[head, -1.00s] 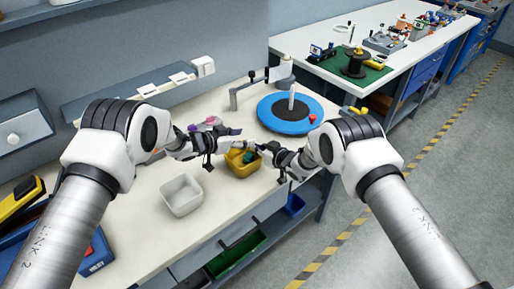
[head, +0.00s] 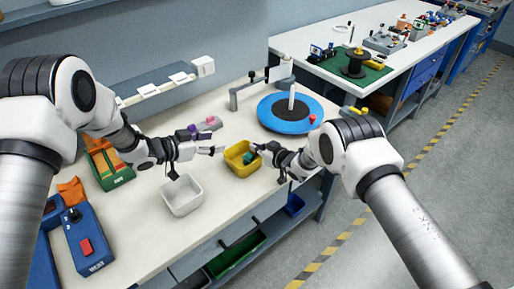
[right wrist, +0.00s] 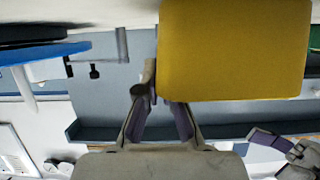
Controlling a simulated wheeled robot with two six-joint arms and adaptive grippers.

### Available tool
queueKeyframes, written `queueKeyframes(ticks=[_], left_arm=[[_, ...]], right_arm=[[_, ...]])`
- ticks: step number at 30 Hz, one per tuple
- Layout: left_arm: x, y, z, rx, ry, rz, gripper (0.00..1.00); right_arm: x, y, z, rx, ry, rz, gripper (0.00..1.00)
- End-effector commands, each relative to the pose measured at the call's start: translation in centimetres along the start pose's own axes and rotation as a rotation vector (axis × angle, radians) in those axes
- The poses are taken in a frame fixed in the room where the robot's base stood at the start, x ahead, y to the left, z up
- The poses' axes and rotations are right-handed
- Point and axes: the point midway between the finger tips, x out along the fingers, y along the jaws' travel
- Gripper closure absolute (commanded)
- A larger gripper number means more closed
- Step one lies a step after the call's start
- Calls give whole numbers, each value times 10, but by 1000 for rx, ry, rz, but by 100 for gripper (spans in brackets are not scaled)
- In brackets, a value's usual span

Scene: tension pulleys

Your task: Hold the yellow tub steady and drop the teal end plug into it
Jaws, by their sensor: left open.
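The yellow tub (head: 238,168) stands on the white bench in the head view. It fills the upper part of the right wrist view (right wrist: 235,50). The teal end plug (head: 249,157) shows at the tub's right side, by my right gripper's tips. I cannot tell whether the gripper holds it or it rests in the tub. My right gripper (head: 260,150) is at the tub's right rim. In the right wrist view its fingers run up behind the tub, so its grip is hidden. My left gripper (head: 220,149) is open and empty, left of the tub and apart from it.
A white bin (head: 182,196) stands left of the tub, below my left gripper. A blue turntable (head: 270,117) is behind the tub. A pink and purple part (head: 210,124) lies behind my left gripper. A green tray (head: 112,177) and blue box (head: 85,240) are at left.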

Motion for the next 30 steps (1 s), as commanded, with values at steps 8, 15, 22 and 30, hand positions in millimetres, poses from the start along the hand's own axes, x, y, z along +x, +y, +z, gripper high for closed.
queueKeyframes(ticks=[8, 15, 22, 30], left_arm=[[0, 0, 0, -1, 0, 0, 40], [0, 0, 0, -1, 0, 0, 40], [0, 0, 0, -1, 0, 0, 40], [1, 0, 0, -1, 0, 0, 40]], right_arm=[[0, 0, 1, 0, -2, 0, 65], [-1, 0, 0, 0, -1, 0, 65], [-26, 0, 0, 1, -4, 0, 65], [-94, 0, 0, 3, -3, 2, 65]])
